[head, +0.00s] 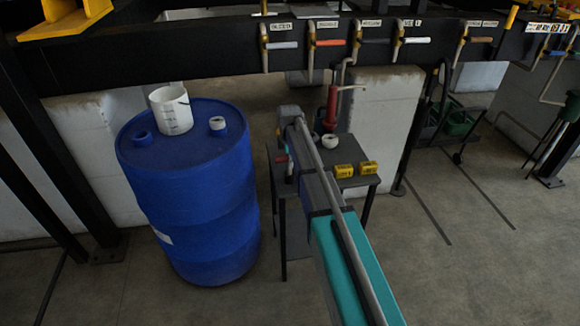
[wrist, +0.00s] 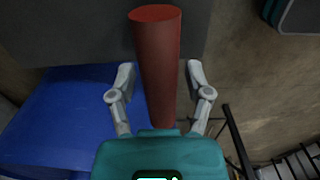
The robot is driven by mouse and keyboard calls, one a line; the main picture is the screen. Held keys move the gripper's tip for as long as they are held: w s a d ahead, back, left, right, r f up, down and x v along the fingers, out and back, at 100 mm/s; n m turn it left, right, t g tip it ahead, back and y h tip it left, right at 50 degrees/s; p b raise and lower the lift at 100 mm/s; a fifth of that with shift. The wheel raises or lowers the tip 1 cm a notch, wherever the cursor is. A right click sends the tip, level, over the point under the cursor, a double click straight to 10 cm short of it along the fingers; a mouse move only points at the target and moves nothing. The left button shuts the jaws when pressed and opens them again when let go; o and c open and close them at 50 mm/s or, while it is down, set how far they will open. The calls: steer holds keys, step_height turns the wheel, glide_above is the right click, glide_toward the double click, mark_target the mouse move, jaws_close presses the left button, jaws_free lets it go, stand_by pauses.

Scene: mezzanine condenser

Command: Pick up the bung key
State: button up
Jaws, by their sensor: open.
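A red cylindrical handle (wrist: 160,60), which looks like the bung key's, stands between the two grey fingers of my gripper (wrist: 160,78) in the wrist view. The fingers are spread, one on each side, with gaps between them and the handle. The rest of the key is not visible there. In the head view, a small red piece (head: 281,159) shows at the left edge of the small dark table (head: 360,182), beside my arm. My arm hides much of that area, and I cannot make out the fingertips there.
A red hand pump (head: 331,108), a white ring-shaped piece (head: 328,142) and yellow blocks (head: 345,171) are on the table. A dark beam with several valves (head: 330,43) runs behind.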

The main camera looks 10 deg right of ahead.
steer(key=shift+f+b, duration=0.65)
steer(key=shift+f, duration=0.3)
jaws_close()
